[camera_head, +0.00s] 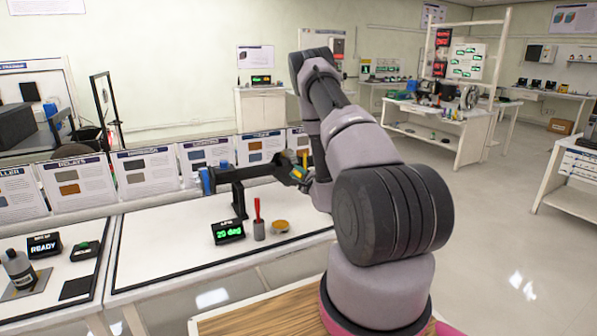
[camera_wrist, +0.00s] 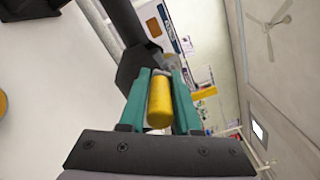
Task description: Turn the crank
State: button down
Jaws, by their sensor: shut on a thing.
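The crank stands on the white bench, on a black upright (camera_head: 239,200). Its dark horizontal body (camera_head: 262,171) has a blue end at the left. In the wrist view the yellow crank handle (camera_wrist: 160,103) lies between the two teal fingers of my gripper (camera_wrist: 159,98), which is shut on it. A black crank arm (camera_wrist: 127,28) runs up behind the handle. In the head view my gripper (camera_head: 303,174) is at the crank's right end, partly hidden by my arm. A small display (camera_head: 228,231) in front of the crank shows green digits, apparently 20 deg.
A grey holder with a red-handled tool (camera_head: 258,222) and a yellow round piece (camera_head: 279,226) stand on the bench near the display. Information panels (camera_head: 147,173) line its back edge. A bottle (camera_head: 17,268) and a READY display (camera_head: 44,246) are at the left.

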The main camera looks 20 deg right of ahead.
jog(key=shift+a+f+n, duration=0.15)
jog(key=shift+f+n, duration=0.15)
jog(key=shift+n, duration=0.4)
jog(key=c, duration=0.7)
grip_release()
jog(key=shift+s, duration=0.15)
jog(key=s, duration=1)
jog(key=shift+s, duration=0.3)
